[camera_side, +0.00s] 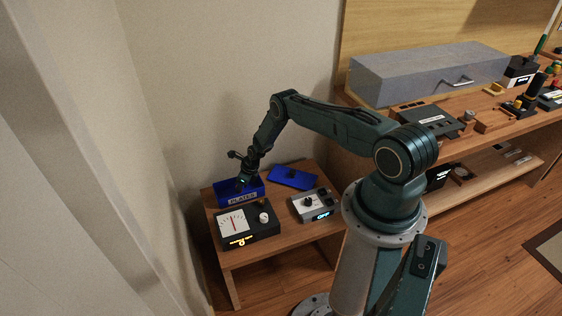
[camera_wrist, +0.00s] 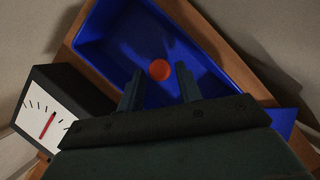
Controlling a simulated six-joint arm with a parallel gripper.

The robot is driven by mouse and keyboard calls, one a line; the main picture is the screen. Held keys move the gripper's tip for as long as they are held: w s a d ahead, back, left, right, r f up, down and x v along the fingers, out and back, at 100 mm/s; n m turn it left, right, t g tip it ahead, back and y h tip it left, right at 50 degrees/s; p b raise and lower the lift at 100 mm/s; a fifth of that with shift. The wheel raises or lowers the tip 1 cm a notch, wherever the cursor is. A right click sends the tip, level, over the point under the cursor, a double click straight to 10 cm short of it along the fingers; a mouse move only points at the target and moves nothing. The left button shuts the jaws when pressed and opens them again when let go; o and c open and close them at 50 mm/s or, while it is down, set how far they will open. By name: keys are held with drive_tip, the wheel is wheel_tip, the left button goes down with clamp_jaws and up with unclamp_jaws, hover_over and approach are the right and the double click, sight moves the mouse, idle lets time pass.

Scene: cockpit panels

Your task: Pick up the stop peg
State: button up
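A round orange-red piece (camera_wrist: 159,70), which looks like the stop peg seen end-on, is inside the open blue bin (camera_wrist: 108,28). In the side view the bin (camera_side: 238,200) stands at the back left of the small wooden table, with white lettering on its front. My gripper (camera_wrist: 160,72) is open, its two dark fingers apart. The orange piece appears between the fingertips; I cannot tell whether they are level with it. In the side view my gripper (camera_side: 243,181) points down into the bin, and the peg is hidden there.
A black meter box (camera_side: 246,227) with a red needle and knob stands in front of the bin. A flat blue piece (camera_side: 292,178) with a dark knob lies to its right. A grey box (camera_side: 314,205) with a lit display stands nearby. The wall is close behind the bin.

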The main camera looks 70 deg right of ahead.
drive_tip(key=shift+x, duration=1.1)
drive_tip(key=shift+f, duration=0.1)
drive_tip(key=shift+c, duration=0.2)
drive_tip(key=c, duration=0.7)
